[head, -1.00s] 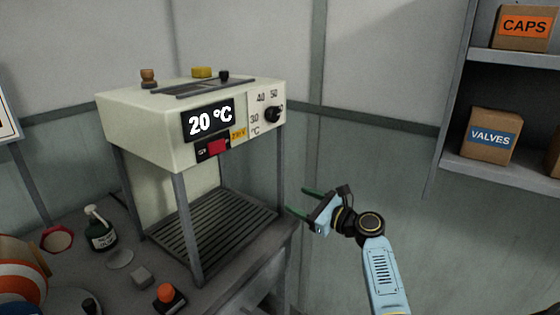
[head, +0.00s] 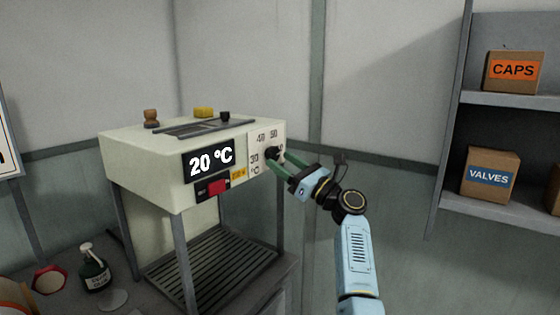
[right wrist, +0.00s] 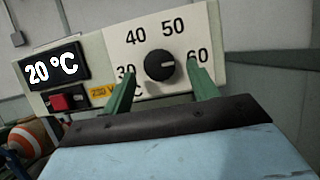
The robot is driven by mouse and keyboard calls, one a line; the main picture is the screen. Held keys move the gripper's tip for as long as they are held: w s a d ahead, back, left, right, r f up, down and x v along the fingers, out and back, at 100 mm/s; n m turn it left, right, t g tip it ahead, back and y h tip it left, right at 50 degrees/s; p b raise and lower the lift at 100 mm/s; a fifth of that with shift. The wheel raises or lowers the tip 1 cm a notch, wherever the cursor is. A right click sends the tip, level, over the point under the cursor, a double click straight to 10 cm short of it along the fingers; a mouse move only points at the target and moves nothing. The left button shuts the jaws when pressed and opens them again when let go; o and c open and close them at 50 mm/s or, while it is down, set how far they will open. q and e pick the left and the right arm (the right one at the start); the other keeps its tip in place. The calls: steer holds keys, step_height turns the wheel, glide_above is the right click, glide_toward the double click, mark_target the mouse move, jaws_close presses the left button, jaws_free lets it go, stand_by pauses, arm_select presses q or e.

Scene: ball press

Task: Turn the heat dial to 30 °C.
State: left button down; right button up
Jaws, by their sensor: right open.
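The heat dial is a black round knob (head: 272,153) on the right part of the cream machine's front panel (head: 148,160). In the right wrist view the knob (right wrist: 160,67) sits among the printed numbers 30, 40, 50 and 60, with a light mark on its face. The display (head: 209,157) reads 20 °C. My right gripper (head: 277,162) is open, its green fingers pointing at the panel. In the right wrist view the fingertips are spread on the left and right of the knob, with gaps showing. My left gripper is not in view.
A red switch (head: 217,187) and a yellow 230 V label (head: 239,174) are left of the dial. A slatted tray (head: 215,265) lies under the machine. A shelf with CAPS (head: 514,71) and VALVES (head: 490,174) boxes is at right.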

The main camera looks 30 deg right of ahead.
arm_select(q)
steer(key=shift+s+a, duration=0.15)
arm_select(e)
steer(key=shift+x, duration=0.85)
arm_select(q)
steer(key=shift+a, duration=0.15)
arm_select(e)
steer(key=shift+c, duration=0.3)
